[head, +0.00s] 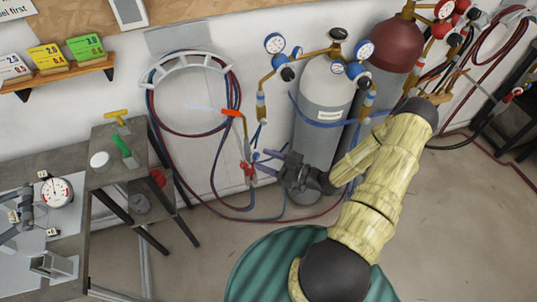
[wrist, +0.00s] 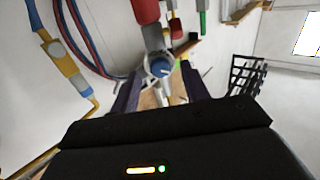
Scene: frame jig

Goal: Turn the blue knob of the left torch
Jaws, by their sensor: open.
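The left torch (head: 244,140) hangs upright at the wall by the hose rack, with an orange-red head and a pale streak like a flame pointing left from its tip. Red parts (head: 250,172) show at its lower end. My gripper (head: 262,161) reaches in from the right, its two dark purple fingers apart and pointing at the torch's lower part. In the wrist view, the blue knob (wrist: 161,67) lies between and just beyond the open fingertips (wrist: 160,86). I cannot tell whether either finger touches it. In the head view the knob is hard to make out.
A grey gas cylinder (head: 318,108) and a dark red one (head: 390,45) stand at right behind my arm. Hoses (head: 161,112) loop on the wall rack. A small stand (head: 112,178) with tools is at left. A green ribbed round surface (head: 262,262) is at the bottom.

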